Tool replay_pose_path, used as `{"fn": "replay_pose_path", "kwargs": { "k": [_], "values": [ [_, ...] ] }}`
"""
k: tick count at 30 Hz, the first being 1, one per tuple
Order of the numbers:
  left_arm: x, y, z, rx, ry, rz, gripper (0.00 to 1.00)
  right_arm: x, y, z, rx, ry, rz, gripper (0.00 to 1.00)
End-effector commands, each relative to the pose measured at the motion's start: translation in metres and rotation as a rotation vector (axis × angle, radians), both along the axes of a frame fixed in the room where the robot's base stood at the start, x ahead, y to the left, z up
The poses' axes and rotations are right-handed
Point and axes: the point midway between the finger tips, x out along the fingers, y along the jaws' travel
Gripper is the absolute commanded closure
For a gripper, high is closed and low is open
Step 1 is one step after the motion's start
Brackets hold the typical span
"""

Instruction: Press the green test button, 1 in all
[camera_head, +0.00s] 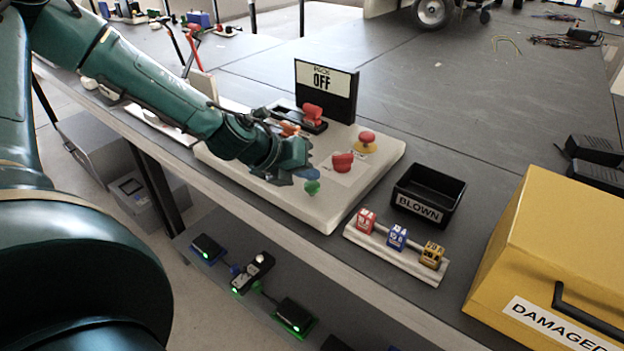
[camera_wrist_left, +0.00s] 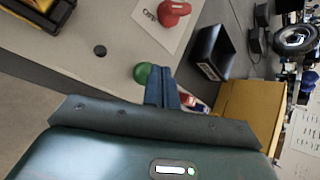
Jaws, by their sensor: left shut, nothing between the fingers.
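The green test button (camera_head: 312,188) is near the front edge of the pale control panel (camera_head: 345,205). It also shows in the left wrist view (camera_wrist_left: 141,74), just left of my fingertips. My left gripper (camera_head: 307,174) is shut and empty, with its blue fingers together. In the head view the fingertips are just above the button and hide part of it. The left wrist view shows the closed fingers (camera_wrist_left: 162,84) close beside the button. I cannot tell whether they touch it. My right gripper is in neither view.
The panel also holds a red knob (camera_head: 342,162), a red mushroom button (camera_head: 366,138) on yellow, and switches by a "PACK OFF" sign (camera_head: 325,88). A black "BLOWN" bin (camera_head: 428,193), a fuse rack (camera_head: 397,252) and a yellow "DAMAGED" box (camera_head: 556,235) stand to the right.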

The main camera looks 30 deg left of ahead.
Motion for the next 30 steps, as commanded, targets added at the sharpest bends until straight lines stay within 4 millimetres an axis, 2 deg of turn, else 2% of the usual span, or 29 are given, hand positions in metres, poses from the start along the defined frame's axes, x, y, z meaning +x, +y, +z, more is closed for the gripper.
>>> {"fn": "replay_pose_path", "kwargs": {
  "k": [3, 14, 30],
  "values": [
    [0.000, 0.000, 0.007, 0.000, 0.000, 0.000, 1.00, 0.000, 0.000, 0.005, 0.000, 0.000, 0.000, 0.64],
    [0.000, 0.000, 0.008, 0.000, -0.002, -0.001, 1.00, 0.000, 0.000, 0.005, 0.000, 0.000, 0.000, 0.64],
    [0.000, 0.000, 0.057, 0.001, -0.002, -0.001, 1.00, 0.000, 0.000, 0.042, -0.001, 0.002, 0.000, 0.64]
  ]
}}
